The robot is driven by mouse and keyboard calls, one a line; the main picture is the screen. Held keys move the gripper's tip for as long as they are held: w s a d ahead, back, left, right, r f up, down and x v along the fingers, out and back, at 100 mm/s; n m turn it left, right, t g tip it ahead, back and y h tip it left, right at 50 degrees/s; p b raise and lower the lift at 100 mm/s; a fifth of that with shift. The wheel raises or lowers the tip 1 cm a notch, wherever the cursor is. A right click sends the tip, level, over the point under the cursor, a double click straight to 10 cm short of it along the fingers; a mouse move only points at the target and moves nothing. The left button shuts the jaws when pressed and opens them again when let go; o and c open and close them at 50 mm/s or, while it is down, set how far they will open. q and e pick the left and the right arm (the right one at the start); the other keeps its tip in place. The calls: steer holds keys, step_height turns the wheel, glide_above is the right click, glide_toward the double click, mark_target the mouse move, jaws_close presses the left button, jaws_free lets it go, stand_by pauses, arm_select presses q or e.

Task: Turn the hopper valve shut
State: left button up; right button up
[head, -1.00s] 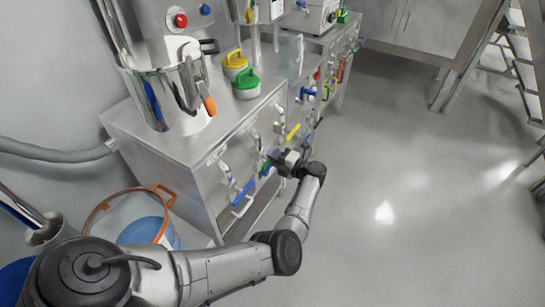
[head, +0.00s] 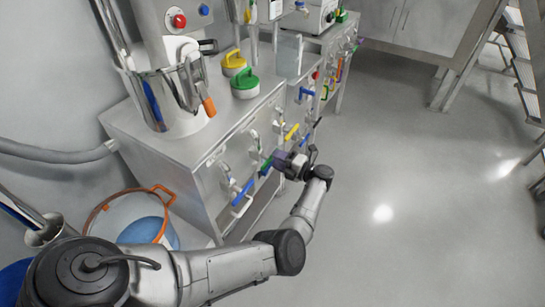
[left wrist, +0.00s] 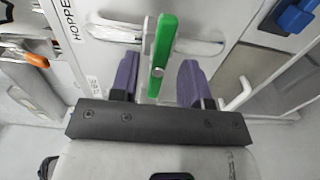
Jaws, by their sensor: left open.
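The hopper valve's green lever handle (head: 266,167) is on the cabinet's front panel in the head view. In the left wrist view the green lever (left wrist: 164,40) runs nearly up and down the picture, with a round pivot near its lower end. A partly visible label beginning "HOPPE" (left wrist: 68,20) is to its left. My left gripper (head: 277,158) is close to the cabinet front. Its purple fingers stand open in the wrist view (left wrist: 158,64), one on each side of the lever's lower part, with gaps on both sides. My right gripper is not seen.
A blue handle (head: 242,193) and a yellow handle (head: 291,132) flank the green one on the cabinet (head: 165,148). A clear bucket with an orange rim (head: 103,208) stands at the lower left. Open floor (head: 420,200) lies to the right.

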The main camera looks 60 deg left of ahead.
arm_select(q)
steer(key=v, duration=1.1)
steer(key=shift+b, duration=0.4)
